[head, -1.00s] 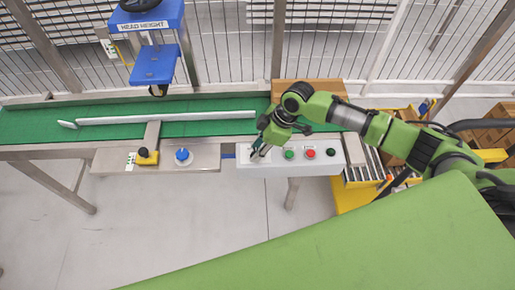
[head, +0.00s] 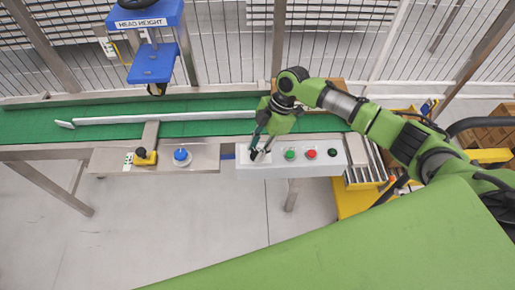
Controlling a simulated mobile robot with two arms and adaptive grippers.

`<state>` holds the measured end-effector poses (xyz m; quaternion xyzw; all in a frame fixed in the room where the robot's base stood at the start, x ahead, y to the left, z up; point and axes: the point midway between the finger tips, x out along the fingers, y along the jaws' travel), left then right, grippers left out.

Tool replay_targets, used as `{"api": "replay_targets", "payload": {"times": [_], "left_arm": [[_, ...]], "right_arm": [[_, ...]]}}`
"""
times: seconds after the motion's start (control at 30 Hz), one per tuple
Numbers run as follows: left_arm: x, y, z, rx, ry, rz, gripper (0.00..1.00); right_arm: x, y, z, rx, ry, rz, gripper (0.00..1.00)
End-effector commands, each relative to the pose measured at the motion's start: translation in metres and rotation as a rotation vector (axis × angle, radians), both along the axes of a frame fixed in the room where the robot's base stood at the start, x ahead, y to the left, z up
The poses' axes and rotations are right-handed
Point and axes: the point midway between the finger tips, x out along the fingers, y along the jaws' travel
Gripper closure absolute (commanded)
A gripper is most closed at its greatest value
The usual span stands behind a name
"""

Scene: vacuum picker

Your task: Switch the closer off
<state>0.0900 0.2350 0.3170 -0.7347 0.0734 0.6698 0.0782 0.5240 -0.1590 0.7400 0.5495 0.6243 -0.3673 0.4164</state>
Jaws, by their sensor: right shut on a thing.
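A pale grey control box (head: 305,168) sits at the front edge of the conveyor, with a green button (head: 290,154), a red button (head: 310,154) and a dark button (head: 332,153) on top. My right gripper (head: 257,155) reaches down to the left end of this box. Its fingers are shut on a small part there, seemingly a switch knob, which they mostly hide. I cannot read the labels or tell the switch's position. My left gripper is out of view.
A green conveyor belt (head: 190,128) with a long pale rail (head: 165,117) runs behind the box. A blue knob (head: 181,155) and a yellow-and-black switch (head: 145,156) are to the left. A blue head-height stand (head: 151,64) rises behind the belt.

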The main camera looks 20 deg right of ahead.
Motion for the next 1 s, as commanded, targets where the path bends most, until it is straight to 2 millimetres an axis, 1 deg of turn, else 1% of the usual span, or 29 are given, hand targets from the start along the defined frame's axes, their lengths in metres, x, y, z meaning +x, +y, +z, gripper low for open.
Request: {"api": "replay_targets", "payload": {"times": [0.27, 0.3, 0.37, 0.67, 0.77, 0.87, 0.97, 1.0], "left_arm": [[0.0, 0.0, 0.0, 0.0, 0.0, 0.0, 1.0], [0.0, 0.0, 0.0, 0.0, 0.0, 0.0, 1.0], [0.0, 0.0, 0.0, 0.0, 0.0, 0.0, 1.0], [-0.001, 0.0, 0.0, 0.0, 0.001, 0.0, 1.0], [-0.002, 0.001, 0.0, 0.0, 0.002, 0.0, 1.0], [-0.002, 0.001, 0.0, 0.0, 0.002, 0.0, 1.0], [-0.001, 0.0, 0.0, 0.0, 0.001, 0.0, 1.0], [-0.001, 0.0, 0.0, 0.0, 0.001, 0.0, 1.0]], "right_arm": [[0.0, 0.001, 0.001, 0.0, -0.003, 0.004, 0.94], [0.0, 0.001, 0.001, 0.0, -0.003, 0.004, 0.7], [0.0, 0.0, 0.001, 0.0, -0.003, 0.004, 0.56], [0.0, 0.0, 0.0, -0.001, -0.002, 0.002, 0.56], [0.001, -0.001, 0.004, 0.0, -0.002, 0.001, 0.56], [0.002, -0.006, 0.014, -0.001, -0.004, 0.001, 0.56], [0.003, -0.013, 0.031, -0.001, -0.005, 0.0, 0.56], [0.004, -0.016, 0.04, 0.0, -0.005, 0.0, 0.56]]}}
